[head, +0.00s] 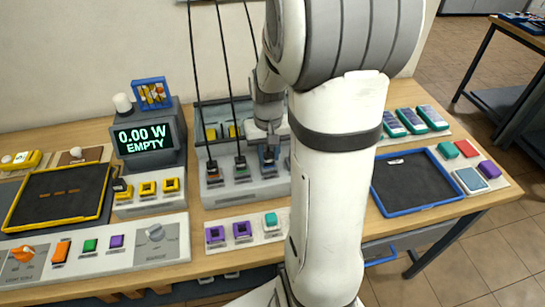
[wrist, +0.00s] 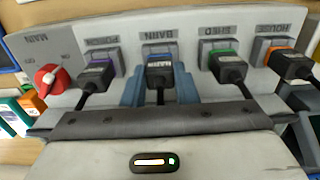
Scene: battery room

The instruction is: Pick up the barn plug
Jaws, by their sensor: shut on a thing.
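The barn plug (wrist: 160,76) is a black plug with a blue patch, at the socket marked BARN (wrist: 158,48) in the wrist view. It sits level with the neighbouring plugs, and how deep it is in the socket cannot be told. The blue-grey fingers of my gripper (wrist: 160,88) stand on either side of it and are shut on it. In the head view, my gripper (head: 268,140) reaches down to the socket panel (head: 245,190), and my arm covers the panel's right side. A black cord runs from the plug toward my gripper's body.
Beside it in the wrist view are a purple plug (wrist: 95,74), a green plug (wrist: 227,66), an orange plug (wrist: 290,65) and a red MAIN knob (wrist: 50,79). In the head view, a display (head: 143,138) reads 0.00 W EMPTY. A blue-rimmed tray (head: 412,212) is at right.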

